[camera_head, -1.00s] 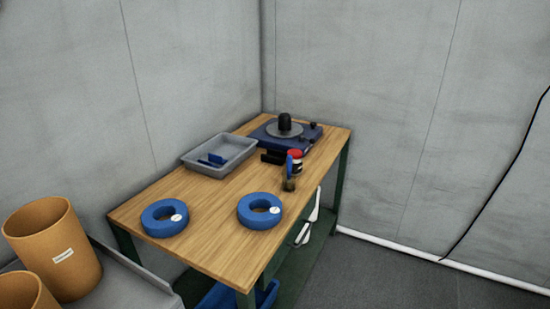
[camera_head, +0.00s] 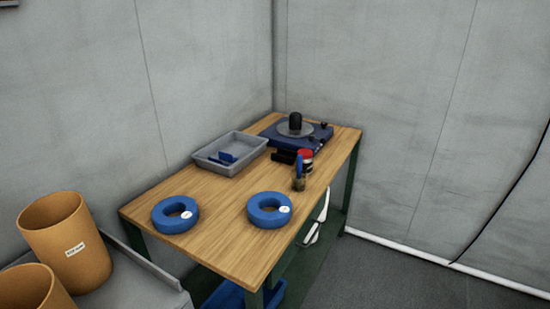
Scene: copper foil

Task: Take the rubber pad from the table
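The wooden table (camera_head: 215,232) stands against the wall corner on green legs. I cannot tell for sure which thing is the rubber pad. A small black block (camera_head: 283,156) lies at the front left of a blue device with a grey disc (camera_head: 296,130) and a black knob, at the far end. A grey tray (camera_head: 207,160) sits at the left edge with blue pieces (camera_head: 226,158) inside. Neither of my grippers is in view.
Two blue rings, left (camera_head: 176,214) and right (camera_head: 269,210), lie at the near end. A red-lidded jar (camera_head: 305,161) and a small bottle (camera_head: 298,182) stand at the right edge. Brown bins (camera_head: 66,243) stand at lower left. The floor at right (camera_head: 400,283) is clear.

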